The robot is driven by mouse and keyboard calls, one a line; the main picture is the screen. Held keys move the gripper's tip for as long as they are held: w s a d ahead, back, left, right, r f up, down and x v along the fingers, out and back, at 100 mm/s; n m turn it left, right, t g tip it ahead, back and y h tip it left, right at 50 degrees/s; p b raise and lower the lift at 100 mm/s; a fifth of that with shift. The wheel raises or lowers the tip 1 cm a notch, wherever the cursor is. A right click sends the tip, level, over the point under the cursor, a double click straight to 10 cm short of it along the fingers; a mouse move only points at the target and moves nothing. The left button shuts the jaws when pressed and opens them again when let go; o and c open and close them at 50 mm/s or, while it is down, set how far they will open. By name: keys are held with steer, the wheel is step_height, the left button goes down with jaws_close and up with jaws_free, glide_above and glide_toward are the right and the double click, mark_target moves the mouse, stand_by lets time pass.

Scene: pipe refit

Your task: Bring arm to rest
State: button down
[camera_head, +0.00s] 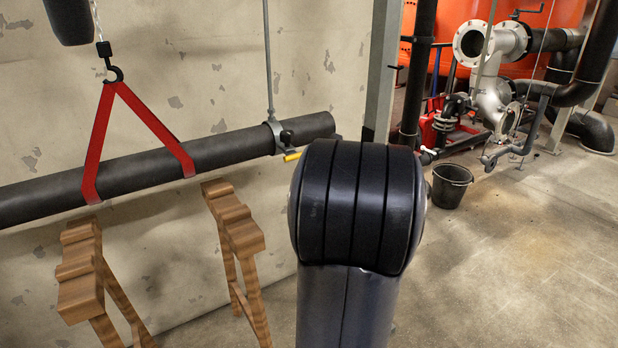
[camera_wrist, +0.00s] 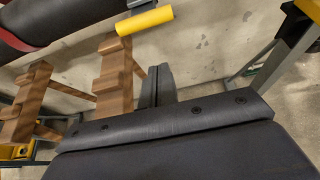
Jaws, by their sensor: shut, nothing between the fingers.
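My arm stands upright in the middle of the head view, its dark rounded joint hiding part of what is behind it. My gripper (camera_wrist: 157,85) shows in the wrist view, its two dark fingers together and empty. It points toward the wall and floor, to the right of a wooden stand (camera_wrist: 113,80). In the head view the gripper itself is hidden behind my arm. A yellow handle (camera_wrist: 145,21) on the pipe's clamp lies just above the fingers in the wrist view, apart from them; its tip (camera_head: 292,157) shows beside my arm in the head view.
A black pipe (camera_head: 235,148) hangs in a red sling (camera_head: 98,140) and a rod clamp (camera_head: 276,135) above two wooden stands (camera_head: 240,235). A grey post (camera_head: 382,70) stands behind my arm. A black bucket (camera_head: 450,186) sits right; floor at lower right is clear.

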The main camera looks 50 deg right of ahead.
steer(key=v, duration=0.7)
steer(key=shift+w+r+p, duration=0.25)
steer(key=shift+r+p, duration=0.05)
steer(key=shift+r, duration=0.1)
steer(key=shift+a, duration=0.1)
